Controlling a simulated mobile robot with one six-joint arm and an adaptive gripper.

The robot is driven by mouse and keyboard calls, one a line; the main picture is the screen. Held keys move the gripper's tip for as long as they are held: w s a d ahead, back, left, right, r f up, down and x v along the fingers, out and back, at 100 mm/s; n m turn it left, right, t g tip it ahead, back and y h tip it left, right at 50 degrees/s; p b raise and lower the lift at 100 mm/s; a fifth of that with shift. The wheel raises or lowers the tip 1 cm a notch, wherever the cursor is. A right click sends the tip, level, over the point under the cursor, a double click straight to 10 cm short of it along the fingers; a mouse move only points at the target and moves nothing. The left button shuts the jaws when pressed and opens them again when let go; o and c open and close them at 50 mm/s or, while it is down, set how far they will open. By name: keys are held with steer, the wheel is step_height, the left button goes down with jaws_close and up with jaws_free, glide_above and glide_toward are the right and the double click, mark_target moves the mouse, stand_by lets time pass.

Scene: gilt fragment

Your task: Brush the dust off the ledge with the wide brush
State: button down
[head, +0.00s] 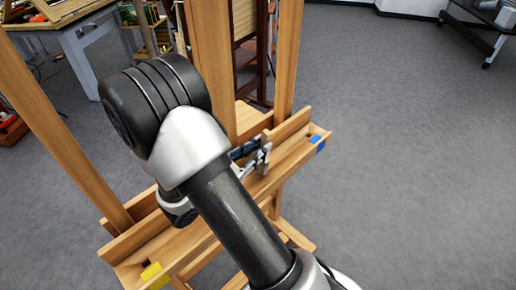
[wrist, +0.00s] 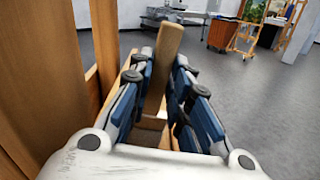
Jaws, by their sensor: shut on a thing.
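The wooden ledge (head: 293,160) of an easel runs diagonally across the head view, with a blue mark (head: 317,146) near its right end and a yellow mark (head: 151,271) near its left end. My gripper (head: 256,154) is at the ledge, right of its middle, partly hidden by my arm. In the wrist view, my gripper (wrist: 165,62) is shut on a tan wooden piece, which looks like the wide brush (wrist: 168,48). Its bristles cannot be made out, and I cannot tell whether it touches the ledge. No dust can be made out.
The easel's upright posts (head: 287,60) rise just behind the ledge. A table (head: 82,40) with items stands at the upper left, and a wheeled stand (head: 488,25) at the upper right. The grey floor (head: 420,170) to the right is clear.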

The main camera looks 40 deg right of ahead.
steer(key=shift+f+b, duration=0.3)
steer(key=shift+f, duration=0.1)
stand_by(0.6)
steer(key=shift+a, duration=0.1)
steer(key=a, duration=0.7)
steer(key=shift+s+a+p, duration=0.2)
steer(key=shift+s+p, duration=0.1)
steer(key=shift+p, duration=0.15)
steer(key=shift+a, duration=0.1)
steer(key=shift+s+a+p, duration=0.9)
steer(key=shift+s+a, duration=0.25)
steer(key=shift+a, duration=2.35)
steer(key=w+d+p, duration=0.1)
steer(key=d, duration=1.4)
steer(key=shift+w+p, duration=0.15)
steer(key=shift+p, duration=0.15)
